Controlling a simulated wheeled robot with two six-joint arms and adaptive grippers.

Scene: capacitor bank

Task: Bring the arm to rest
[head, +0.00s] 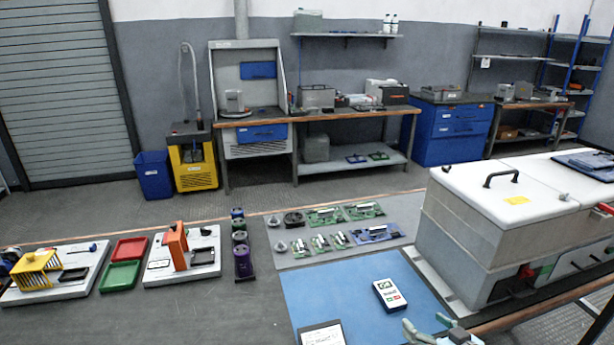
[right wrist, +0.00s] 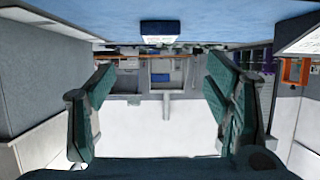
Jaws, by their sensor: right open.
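My right gripper (head: 430,326) shows at the bottom edge of the head view, right of centre, over the front right of the blue mat (head: 322,286). In the right wrist view the same gripper (right wrist: 153,95) has its two teal fingers spread wide with nothing between them. That view looks upside down across the room. A white handheld tester (head: 389,294) lies on the mat, apart from the gripper. My left gripper is in neither view.
A large grey box with a white lid (head: 460,225) stands close on the right. A framed card (head: 322,335) lies at the mat's front. Green circuit boards (head: 325,216), an orange fixture (head: 176,245), a yellow rack (head: 38,271) and red tray (head: 130,249) stand farther left. The front left bench is clear.

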